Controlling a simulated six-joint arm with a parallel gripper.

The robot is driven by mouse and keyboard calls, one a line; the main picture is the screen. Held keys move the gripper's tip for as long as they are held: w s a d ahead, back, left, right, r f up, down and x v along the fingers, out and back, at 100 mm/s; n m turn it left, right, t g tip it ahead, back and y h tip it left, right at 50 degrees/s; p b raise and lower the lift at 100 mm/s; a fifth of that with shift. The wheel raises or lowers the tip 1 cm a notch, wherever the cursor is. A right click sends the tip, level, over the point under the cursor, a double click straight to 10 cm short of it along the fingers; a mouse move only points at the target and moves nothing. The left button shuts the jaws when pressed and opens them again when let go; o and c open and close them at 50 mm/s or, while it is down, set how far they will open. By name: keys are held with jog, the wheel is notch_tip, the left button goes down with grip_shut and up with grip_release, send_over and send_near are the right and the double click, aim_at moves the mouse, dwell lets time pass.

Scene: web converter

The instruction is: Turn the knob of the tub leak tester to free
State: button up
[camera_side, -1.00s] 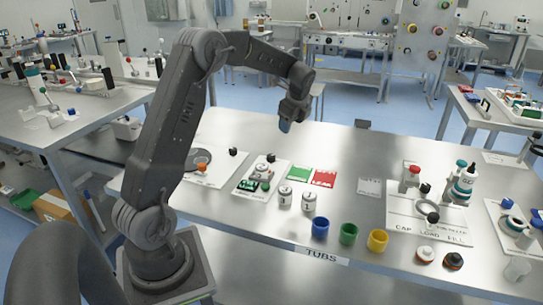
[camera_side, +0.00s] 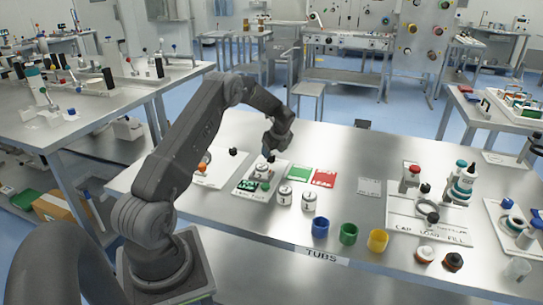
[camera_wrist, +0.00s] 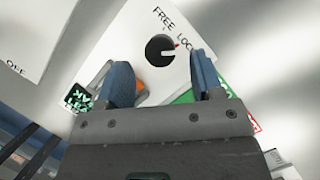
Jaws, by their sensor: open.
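The tub leak tester (camera_side: 250,190) is a white plate on the table, left of the green and red cards, with a small display at its front. In the wrist view its dark round knob (camera_wrist: 160,50) has a red mark at its right, toward the word LOCK. The word FREE is printed up and left of LOCK. My gripper (camera_wrist: 158,75) is open, its two blue fingers apart and the knob showing between and beyond them. In the side view my gripper (camera_side: 270,155) hangs over the back of the tester and hides part of it.
A green card (camera_side: 299,174) and a red card (camera_side: 324,179) lie right of the tester. Two white tubs (camera_side: 309,201) stand in front of them. Blue, green and yellow cups (camera_side: 348,234) stand near the front edge. Another plate (camera_side: 215,168) lies to the left.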

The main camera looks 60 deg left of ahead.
aim_at(271, 156)
jog(key=shift+x, duration=1.55)
jog(key=c, duration=0.9)
